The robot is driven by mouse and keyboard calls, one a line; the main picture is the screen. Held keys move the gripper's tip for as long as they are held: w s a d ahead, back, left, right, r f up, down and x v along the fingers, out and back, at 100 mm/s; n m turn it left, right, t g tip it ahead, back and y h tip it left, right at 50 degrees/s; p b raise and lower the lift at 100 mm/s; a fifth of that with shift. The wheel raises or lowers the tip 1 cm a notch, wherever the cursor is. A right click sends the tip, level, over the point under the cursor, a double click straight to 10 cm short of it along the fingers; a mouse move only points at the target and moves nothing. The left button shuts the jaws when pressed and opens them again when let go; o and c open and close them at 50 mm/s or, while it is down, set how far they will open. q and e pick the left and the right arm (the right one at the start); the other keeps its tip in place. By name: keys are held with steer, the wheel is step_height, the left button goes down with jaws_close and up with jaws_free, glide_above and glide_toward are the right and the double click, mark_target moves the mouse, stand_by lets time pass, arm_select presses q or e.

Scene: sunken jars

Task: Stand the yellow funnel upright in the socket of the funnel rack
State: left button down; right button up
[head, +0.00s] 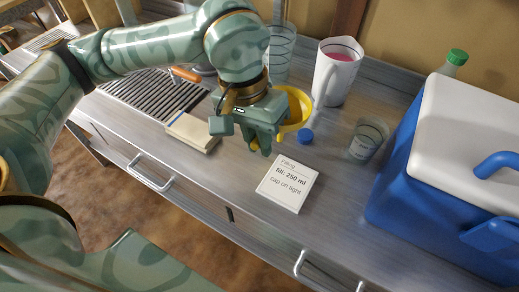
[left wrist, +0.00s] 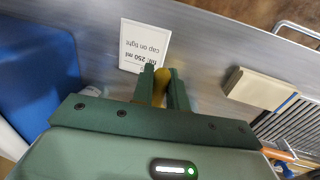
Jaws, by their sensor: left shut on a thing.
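The yellow funnel (head: 296,108) shows in the head view, with its wide mouth behind and to the right of my left gripper (head: 259,145). A narrow yellow part shows between the fingertips. In the left wrist view the funnel (left wrist: 161,86) shows as a yellow piece between the two green fingers, which are shut on it. The gripper is over the steel counter, behind the white card. The funnel's exact tilt is partly hidden by the gripper. I cannot make out a funnel rack or its socket for certain. My right gripper is not in view.
A pale block (head: 192,132) lies left, by a grooved drainer (head: 150,96). A blue cooler (head: 405,185) fills the right.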

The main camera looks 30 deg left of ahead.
arm_select(q)
step_height(320, 180, down, 3)
steer(key=shift+f+b, duration=0.1)
steer(key=shift+b, duration=0.35)
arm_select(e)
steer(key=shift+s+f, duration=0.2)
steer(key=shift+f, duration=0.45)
arm_select(q)
steer(key=c, duration=1.4)
jaws_free()
steer(key=shift+f, duration=0.1)
